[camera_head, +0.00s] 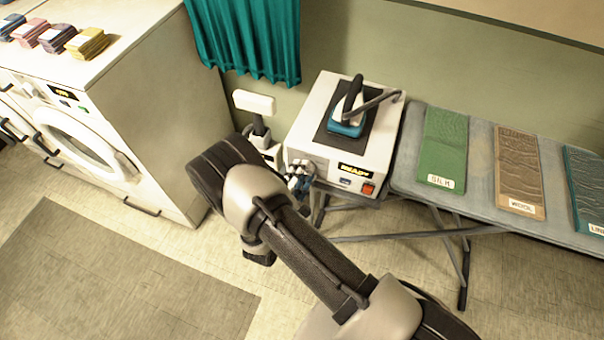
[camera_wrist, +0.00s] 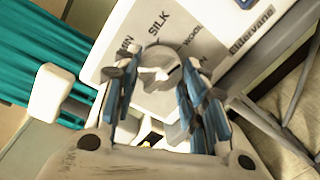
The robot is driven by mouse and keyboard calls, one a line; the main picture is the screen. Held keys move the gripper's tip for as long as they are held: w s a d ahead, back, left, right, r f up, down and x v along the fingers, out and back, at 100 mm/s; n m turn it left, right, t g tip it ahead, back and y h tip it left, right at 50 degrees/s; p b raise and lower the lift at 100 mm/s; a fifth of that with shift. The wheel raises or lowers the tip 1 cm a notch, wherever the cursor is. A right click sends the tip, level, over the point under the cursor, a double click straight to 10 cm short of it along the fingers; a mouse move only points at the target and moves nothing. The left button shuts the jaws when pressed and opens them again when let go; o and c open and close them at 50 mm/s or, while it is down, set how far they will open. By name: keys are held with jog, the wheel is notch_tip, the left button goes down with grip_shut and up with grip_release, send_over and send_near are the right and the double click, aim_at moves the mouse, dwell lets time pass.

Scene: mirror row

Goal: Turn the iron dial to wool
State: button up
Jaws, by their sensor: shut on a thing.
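The iron dial (camera_wrist: 158,66) is a grey round knob on the pale panel of the iron station, seen in the wrist view. SILK is printed above it, WOOL to its upper right, and partly hidden words ending in N on both sides. My gripper (camera_wrist: 162,108) has its blue-padded fingers on either side of the dial and is shut on it. I cannot tell which word the dial points to. In the head view, my gripper (camera_head: 298,183) is at the left front of the white iron station (camera_head: 305,125); the dial is hidden there.
A teal iron (camera_head: 346,125) stands on the station, with a lit display and red switch on the front. An ironing board (camera_head: 480,190) at right bears green, brown and teal cloths labelled silk, wool and linen. A washing machine (camera_head: 85,145) stands left.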

jog(key=o, duration=1.1)
jog(key=v, duration=1.2)
